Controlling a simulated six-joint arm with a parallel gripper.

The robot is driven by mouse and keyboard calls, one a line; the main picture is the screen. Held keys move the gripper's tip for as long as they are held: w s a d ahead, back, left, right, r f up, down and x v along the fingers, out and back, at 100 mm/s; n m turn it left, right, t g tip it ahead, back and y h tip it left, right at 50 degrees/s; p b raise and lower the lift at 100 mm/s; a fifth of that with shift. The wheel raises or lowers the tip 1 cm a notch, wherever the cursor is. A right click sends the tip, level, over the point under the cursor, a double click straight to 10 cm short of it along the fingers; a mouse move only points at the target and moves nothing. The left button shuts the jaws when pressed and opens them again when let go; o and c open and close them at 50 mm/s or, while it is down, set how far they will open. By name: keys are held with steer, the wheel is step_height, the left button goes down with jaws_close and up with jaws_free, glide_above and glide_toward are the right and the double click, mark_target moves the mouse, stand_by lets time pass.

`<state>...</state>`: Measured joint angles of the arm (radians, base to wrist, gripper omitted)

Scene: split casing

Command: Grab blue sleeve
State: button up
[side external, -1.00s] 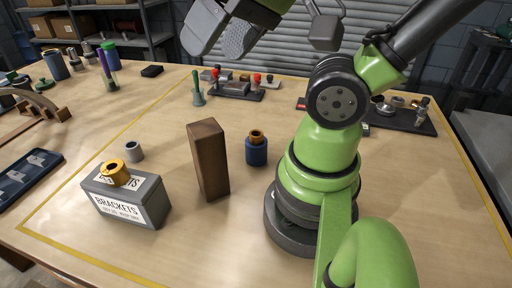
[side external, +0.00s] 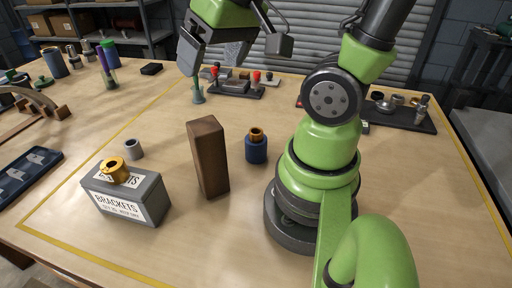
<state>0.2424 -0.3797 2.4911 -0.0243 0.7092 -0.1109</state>
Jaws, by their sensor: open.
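The blue sleeve (side external: 256,152) stands upright on the table, right of a tall brown block (side external: 208,160). A brass-coloured ring (side external: 257,134) shows at its top; I cannot tell how deep it sits. My gripper (side external: 212,64) is open and empty, high over the back part of the table. It is well above the sleeve, up and to the left of it in the picture, and touches nothing that I can see. The sleeve's side towards the camera is in plain view.
The brown block stands close beside the sleeve. A grey brackets box (side external: 128,194) with a brass flanged part (side external: 114,171) on top is at front left, near a small grey ring (side external: 133,150). A tool rack (side external: 237,91) and a green funnel-like piece (side external: 198,95) stand behind.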

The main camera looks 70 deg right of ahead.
steer(key=d+f+g, duration=0.3)
steer(key=d+f, duration=0.5)
steer(key=g, duration=0.2)
glide_toward(256, 141)
steer(key=shift+w+d+f+m, duration=0.25)
steer(key=shift+d+f+m, duration=0.15)
steer(key=shift+d+f, duration=0.45)
steer(key=shift+f, duration=4.95)
steer(key=shift+c, duration=0.2)
steer(key=c, duration=1.5)
steer(key=shift+c, duration=0.2)
steer(key=shift+r, duration=0.1)
